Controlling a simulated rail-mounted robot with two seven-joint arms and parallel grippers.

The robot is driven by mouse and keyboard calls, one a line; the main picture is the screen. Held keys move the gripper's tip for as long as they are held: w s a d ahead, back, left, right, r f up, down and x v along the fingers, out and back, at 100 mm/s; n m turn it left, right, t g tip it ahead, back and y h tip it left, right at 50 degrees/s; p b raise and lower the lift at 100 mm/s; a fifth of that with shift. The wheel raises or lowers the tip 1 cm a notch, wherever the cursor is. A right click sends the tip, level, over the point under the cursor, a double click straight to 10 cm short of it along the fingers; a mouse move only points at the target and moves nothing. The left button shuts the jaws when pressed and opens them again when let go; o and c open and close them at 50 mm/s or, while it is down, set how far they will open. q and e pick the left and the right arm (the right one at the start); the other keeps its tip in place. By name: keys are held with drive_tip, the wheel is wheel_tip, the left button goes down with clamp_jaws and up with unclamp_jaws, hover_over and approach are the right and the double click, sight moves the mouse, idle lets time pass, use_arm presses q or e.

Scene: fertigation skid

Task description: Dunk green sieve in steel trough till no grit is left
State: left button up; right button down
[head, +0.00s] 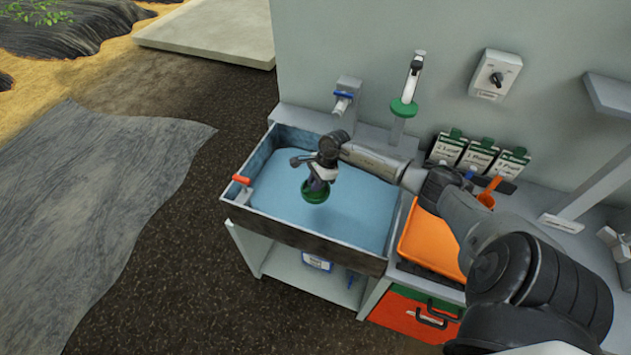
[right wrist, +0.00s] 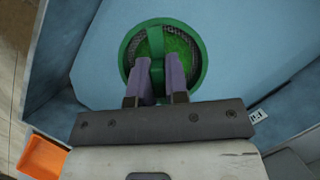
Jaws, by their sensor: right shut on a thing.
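The green sieve (head: 315,193) is over the left half of the steel trough (head: 322,239), which holds blue water (head: 352,205). My right gripper (head: 318,183) is above the sieve and shut on it. In the right wrist view the two fingers of my right gripper (right wrist: 160,82) close on a green strip of the sieve (right wrist: 193,50). The sieve shows a round green rim and dark mesh with a green inside. I cannot tell whether its bottom touches the water, or whether grit is in it. My left gripper is out of view.
A red-handled part (head: 241,180) sits on the trough's left rim. A blue-handled tap (head: 343,101) and a green-collared fixture (head: 404,106) stand behind the trough. An orange tray (head: 424,240) is to its right, near several labelled green-topped packs (head: 480,155).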

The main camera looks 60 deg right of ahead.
wheel_tip(320, 180, down, 5)
drive_tip(key=b, duration=0.3)
drive_tip(key=shift+r+b, duration=0.2)
drive_tip(key=shift+b, duration=0.1)
drive_tip(key=shift+f+b, duration=3.9)
drive_tip(key=shift+f, duration=0.25)
